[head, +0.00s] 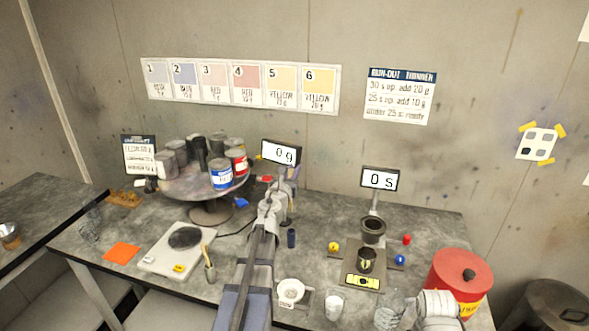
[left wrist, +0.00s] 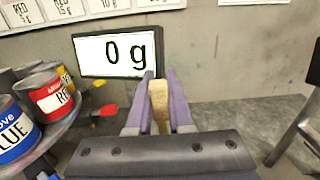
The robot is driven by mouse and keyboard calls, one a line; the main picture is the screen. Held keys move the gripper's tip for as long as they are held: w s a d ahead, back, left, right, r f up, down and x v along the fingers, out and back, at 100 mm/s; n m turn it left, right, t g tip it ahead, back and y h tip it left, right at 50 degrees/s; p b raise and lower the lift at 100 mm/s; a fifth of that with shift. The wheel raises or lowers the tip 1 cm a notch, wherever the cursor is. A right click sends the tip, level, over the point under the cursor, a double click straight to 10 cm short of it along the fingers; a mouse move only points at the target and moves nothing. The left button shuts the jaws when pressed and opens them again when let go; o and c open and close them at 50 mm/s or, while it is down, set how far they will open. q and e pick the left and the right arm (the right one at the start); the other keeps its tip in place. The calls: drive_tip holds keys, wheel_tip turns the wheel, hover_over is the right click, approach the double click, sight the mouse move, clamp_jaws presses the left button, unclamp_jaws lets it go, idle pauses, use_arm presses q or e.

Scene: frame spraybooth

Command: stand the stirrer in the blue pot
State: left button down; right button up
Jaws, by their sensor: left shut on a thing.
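My left gripper (head: 291,173) is raised over the middle of the table, in front of the scale display. In the left wrist view, its purple fingers (left wrist: 159,100) are shut on a flat, pale wooden stirrer (left wrist: 158,98). The stirrer's lower part is hidden behind the gripper body. The blue-labelled pot (head: 221,176) stands on the round turntable, left of my left gripper. It also shows at the left edge of the left wrist view (left wrist: 14,130).
The turntable (head: 185,188) carries several cans, including a red-labelled one (head: 238,163). A scale (head: 176,250) and a small cup with a brush (head: 210,270) stand left of my arm.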

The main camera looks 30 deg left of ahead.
use_arm(q)
wheel_tip(320, 180, down, 15)
drive_tip(key=b, duration=1.4)
drive_tip(key=shift+b, duration=0.4)
drive_tip(key=c, duration=0.7)
unclamp_jaws()
drive_tip(key=shift+c, duration=0.2)
drive_tip(key=v, duration=1)
